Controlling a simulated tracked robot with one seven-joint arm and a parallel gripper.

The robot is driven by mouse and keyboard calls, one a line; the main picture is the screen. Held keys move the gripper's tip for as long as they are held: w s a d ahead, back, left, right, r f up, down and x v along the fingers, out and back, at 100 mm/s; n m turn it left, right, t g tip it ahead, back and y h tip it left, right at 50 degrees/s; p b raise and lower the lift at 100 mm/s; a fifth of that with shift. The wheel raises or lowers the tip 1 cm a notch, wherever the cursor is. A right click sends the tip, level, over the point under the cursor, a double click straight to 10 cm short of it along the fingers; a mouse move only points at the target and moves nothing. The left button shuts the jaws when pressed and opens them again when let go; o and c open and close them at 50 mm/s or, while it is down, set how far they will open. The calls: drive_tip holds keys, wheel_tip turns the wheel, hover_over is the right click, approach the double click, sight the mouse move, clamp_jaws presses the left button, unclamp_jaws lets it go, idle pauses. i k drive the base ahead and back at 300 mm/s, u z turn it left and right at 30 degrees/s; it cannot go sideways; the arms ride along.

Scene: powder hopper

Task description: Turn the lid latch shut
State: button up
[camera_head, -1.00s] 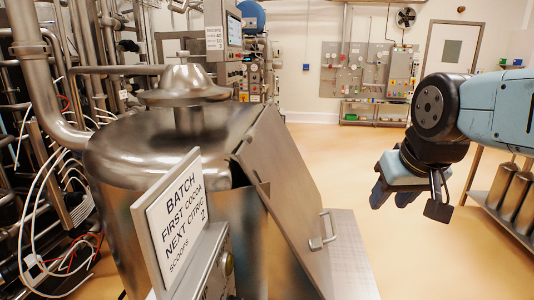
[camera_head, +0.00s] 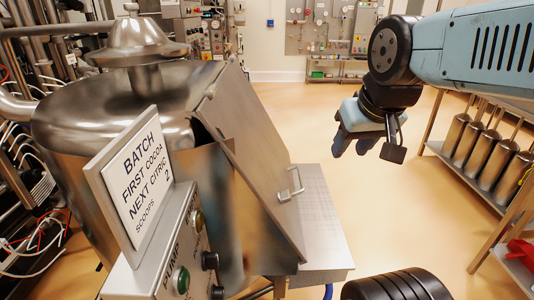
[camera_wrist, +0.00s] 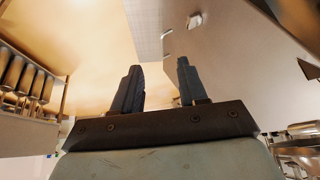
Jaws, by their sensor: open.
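The lid (camera_head: 250,150) is a flat metal panel leaning at a slant against the side of the steel hopper (camera_head: 75,120). A bent bar handle (camera_head: 291,185) is on its lower right part. I cannot tell which fitting is the latch. My gripper (camera_head: 354,148) hangs in free air to the right of the lid, apart from it, fingers pointing down. In the wrist view my gripper (camera_wrist: 158,75) has its two dark fingers apart with nothing between them. A metal panel (camera_wrist: 235,60), which looks like the lid, fills the right side there, with small fittings near its edge.
A batch sign (camera_head: 138,180) and a control box with buttons (camera_head: 168,262) stand in front of the hopper. A metal shelf (camera_head: 318,215) sits beside the lid. A rack with several steel canisters (camera_head: 478,140) is at the right. Open floor lies between.

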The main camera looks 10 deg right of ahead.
sight(285, 196)
drive_tip(key=z, duration=0.65)
drive_tip(key=k, duration=1.35)
drive_tip(key=u, duration=0.8)
drive_tip(key=i, duration=1)
drive_tip(key=z, duration=0.05)
